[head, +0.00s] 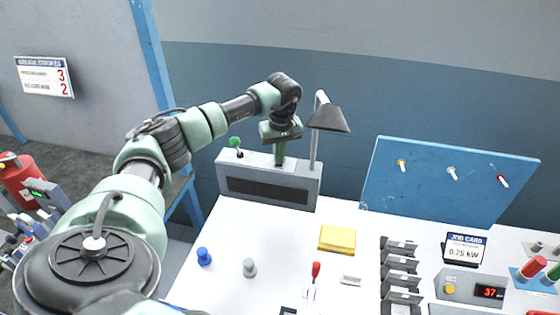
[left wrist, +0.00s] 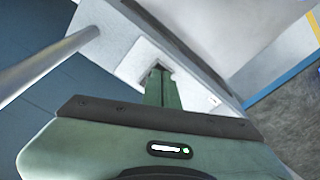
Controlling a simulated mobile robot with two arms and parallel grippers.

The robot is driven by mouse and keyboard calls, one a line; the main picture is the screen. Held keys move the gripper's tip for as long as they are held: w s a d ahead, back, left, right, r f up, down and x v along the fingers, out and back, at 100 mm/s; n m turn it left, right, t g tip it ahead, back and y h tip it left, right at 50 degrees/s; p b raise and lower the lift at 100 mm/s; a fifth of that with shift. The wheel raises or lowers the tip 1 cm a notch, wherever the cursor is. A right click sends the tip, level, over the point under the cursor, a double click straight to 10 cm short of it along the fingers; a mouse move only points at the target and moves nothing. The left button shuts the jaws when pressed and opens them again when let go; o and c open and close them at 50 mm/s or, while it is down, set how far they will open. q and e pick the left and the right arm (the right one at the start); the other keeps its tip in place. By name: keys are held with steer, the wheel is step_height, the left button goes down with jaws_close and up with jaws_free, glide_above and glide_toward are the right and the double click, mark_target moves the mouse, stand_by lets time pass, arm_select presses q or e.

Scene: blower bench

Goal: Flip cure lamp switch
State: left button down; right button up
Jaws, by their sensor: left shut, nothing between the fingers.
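The lamp unit is a grey box (head: 262,191) with a dark front panel, at the back left of the white bench. A post carries a dark cone-shaped lamp shade (head: 330,118). A green-knobbed lever (head: 235,144) stands on the box top, left of my gripper. My left gripper (head: 280,161) points down at the box top between this lever and the post, its fingers shut and empty. In the left wrist view the shut fingers (left wrist: 161,86) reach to the pale box top (left wrist: 118,46), with the post (left wrist: 45,62) at left. The fingertips hide the spot beneath them; contact cannot be told.
A yellow block (head: 337,239), blue knob (head: 204,257), grey knob (head: 249,267) and red-handled lever (head: 315,272) are on the bench. A blue pegboard (head: 440,190) stands behind at right. Dark slotted holders (head: 399,262) and a job card (head: 465,248) are right of centre.

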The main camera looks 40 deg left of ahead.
arm_select(q)
step_height(320, 180, up, 7)
steer(key=p, duration=0.5)
stand_by(0.4)
steer(key=shift+f, duration=0.1)
stand_by(0.4)
